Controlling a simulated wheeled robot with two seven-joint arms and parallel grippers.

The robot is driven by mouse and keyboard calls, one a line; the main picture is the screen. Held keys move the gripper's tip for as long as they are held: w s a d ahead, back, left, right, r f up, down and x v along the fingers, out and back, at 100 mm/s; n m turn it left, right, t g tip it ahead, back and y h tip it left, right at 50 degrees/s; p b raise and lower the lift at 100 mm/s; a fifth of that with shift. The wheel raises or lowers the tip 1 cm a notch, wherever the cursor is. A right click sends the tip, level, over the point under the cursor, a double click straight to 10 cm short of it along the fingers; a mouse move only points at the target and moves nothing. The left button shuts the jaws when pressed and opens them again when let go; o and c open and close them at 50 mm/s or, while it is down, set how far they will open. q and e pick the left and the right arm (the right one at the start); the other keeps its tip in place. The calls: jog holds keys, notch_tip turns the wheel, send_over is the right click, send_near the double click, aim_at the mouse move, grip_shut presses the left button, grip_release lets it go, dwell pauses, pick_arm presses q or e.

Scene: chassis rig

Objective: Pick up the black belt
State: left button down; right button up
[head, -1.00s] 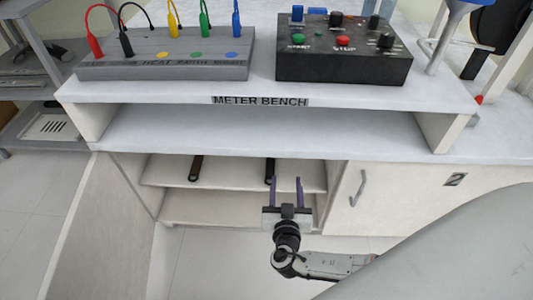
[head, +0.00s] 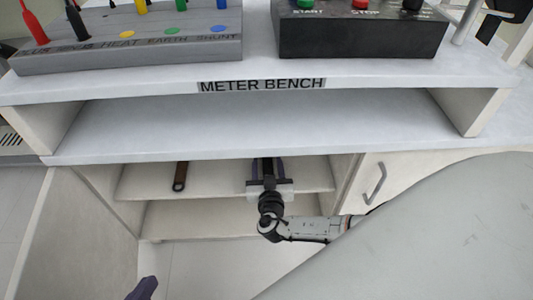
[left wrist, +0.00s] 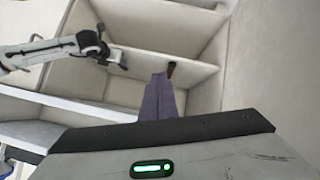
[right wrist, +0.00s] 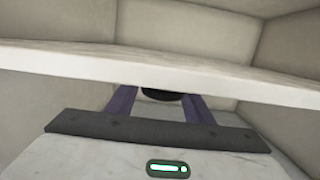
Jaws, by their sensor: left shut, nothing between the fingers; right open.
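The black belt (right wrist: 160,95) shows in the right wrist view as a dark end between the two purple fingers, partly hidden by a pale board edge. My right gripper (head: 266,165) is open at the shelf under the bench, with its fingers on either side of the belt; contact cannot be told. In the head view the gripper and the bench edge hide most of the belt. My left gripper (head: 143,290) is shut and empty, low at the left of the head view; its fingers (left wrist: 160,98) also show in the left wrist view.
A brown belt (head: 181,176) hangs over the same shelf (head: 220,184), left of my right gripper. The meter bench board (head: 250,125) overhangs the shelf. A cabinet door with a handle (head: 375,184) stands at the right. The floor in front is clear.

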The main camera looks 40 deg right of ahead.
jog(key=b+x, duration=0.1)
jog(key=x, duration=0.2)
jog(key=shift+w+d+f, duration=0.1)
jog(key=shift+w+d, duration=0.1)
grip_shut()
